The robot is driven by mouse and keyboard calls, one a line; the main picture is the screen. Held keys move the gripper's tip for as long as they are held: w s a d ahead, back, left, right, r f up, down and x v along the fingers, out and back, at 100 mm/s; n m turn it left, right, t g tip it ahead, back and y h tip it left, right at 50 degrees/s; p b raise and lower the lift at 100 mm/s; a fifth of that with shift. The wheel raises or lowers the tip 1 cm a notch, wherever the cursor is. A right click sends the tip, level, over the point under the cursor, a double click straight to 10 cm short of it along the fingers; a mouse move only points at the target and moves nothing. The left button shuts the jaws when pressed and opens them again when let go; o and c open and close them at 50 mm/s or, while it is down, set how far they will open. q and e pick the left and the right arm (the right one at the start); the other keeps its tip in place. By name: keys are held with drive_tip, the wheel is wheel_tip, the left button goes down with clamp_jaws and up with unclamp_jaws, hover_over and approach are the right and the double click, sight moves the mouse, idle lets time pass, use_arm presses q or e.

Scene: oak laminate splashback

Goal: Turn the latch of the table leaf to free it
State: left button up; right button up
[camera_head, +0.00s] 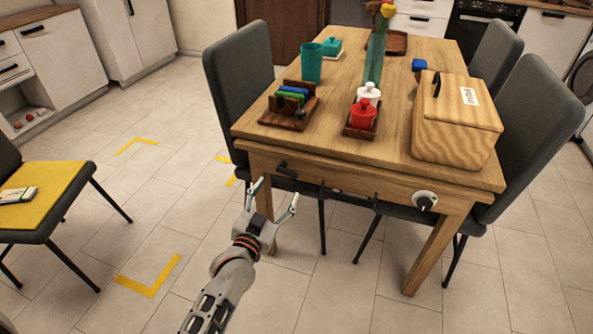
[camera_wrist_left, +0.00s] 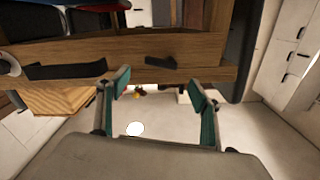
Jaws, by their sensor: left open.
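The wooden table (camera_head: 335,140) has a pale leaf folded along its front edge. A small black latch (camera_head: 286,170) sits on the front face of the table, left of centre. It also shows in the left wrist view as a dark bar (camera_wrist_left: 160,62), lying roughly level along the wood. My left gripper (camera_head: 277,190) is open and empty, just in front of and slightly below the latch. In the left wrist view its two fingers (camera_wrist_left: 160,82) stand apart on either side of the latch, which appears just beyond the tips. My right gripper is not in view.
A dark bar (camera_head: 349,196) and a round white-rimmed black knob (camera_head: 425,199) are on the table front, further right. A wooden box (camera_head: 455,130), red and white jars, a teal cup (camera_head: 311,63) and a rack stand on the table. Chairs flank it.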

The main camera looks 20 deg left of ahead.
sight(287, 172)
use_arm(q)
drive_tip(key=w+b, duration=0.1)
drive_tip(key=w, duration=0.5)
drive_tip(key=shift+w+r+b, duration=0.15)
drive_tip(key=shift+w+b, duration=0.2)
drive_tip(key=shift+w, duration=0.55)
drive_tip(key=shift+d, duration=0.1)
drive_tip(key=shift+r, duration=0.1)
drive_tip(key=c, duration=1.1)
